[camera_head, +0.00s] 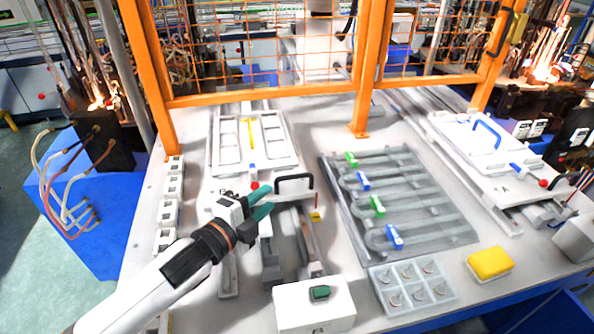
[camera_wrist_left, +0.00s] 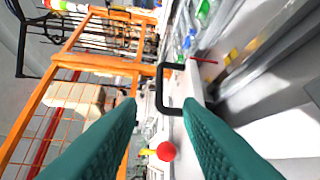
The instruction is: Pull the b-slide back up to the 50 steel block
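The slide with a black U-shaped handle (camera_head: 294,180) stands in the middle of the table, on a rail that runs toward the front; I take it as the b-slide. The handle also shows in the left wrist view (camera_wrist_left: 170,88), upright beyond the fingers. My left gripper (camera_head: 268,201) is open and empty, its teal fingers just left of the handle and apart from it. Its fingers also show in the wrist view (camera_wrist_left: 160,120). Grey metal blocks (camera_head: 271,272) lie along the rail, but I cannot read a 50 on any. My right gripper is not in view.
A red ball knob (camera_head: 255,186) is close to the left fingers. A white box with a green button (camera_head: 320,292) stands at the front. A grey rack with coloured clips (camera_head: 440,215) lies right. An orange fence (camera_head: 270,97) closes the back. A yellow sponge (camera_head: 490,263) lies at front right.

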